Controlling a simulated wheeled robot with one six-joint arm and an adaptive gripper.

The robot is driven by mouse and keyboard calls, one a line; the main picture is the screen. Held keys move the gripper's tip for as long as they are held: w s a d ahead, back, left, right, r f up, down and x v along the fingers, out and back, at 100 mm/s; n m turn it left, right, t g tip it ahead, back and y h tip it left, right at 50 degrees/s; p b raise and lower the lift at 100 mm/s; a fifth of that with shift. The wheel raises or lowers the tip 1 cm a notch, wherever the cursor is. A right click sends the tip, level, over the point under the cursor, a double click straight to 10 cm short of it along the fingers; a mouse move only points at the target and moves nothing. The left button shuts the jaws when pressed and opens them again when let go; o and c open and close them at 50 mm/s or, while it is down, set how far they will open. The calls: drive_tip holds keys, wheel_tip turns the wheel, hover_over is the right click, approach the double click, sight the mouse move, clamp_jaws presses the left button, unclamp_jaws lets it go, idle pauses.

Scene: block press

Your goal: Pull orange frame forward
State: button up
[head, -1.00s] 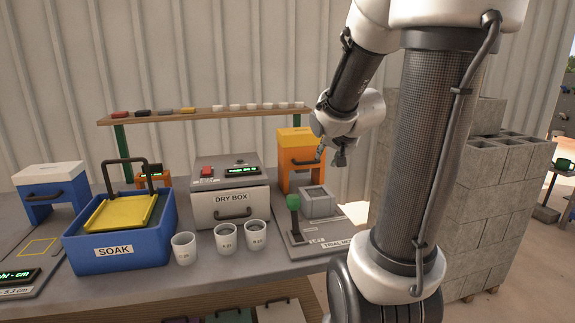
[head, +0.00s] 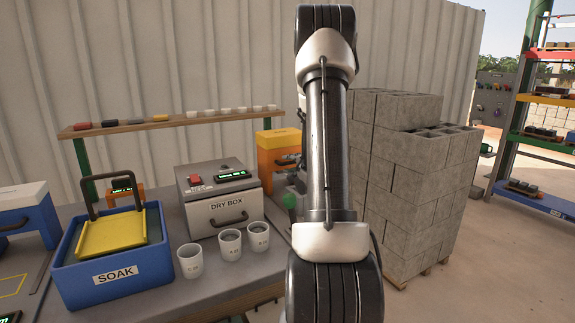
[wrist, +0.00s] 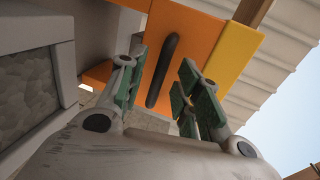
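The orange frame (head: 272,158) stands at the back of the bench, right of the DRY BOX, and my arm hides its right part in the head view. In the wrist view the orange frame (wrist: 185,45) fills the top middle, with a yellow top part and a dark bar handle (wrist: 162,70). My gripper (wrist: 160,88) is open, its green-padded fingers on either side of the handle as seen from the wrist. I cannot tell whether the fingers touch it.
A grey mould block (wrist: 35,95) is close at the left in the wrist view. The DRY BOX (head: 218,200), several white cups (head: 230,243) and the blue SOAK tub (head: 110,275) stand left of the frame. A stack of grey blocks (head: 410,180) is to the right.

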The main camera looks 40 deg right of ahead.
sight(284, 168)
drive_tip(key=shift+x, duration=1.35)
clamp_jaws()
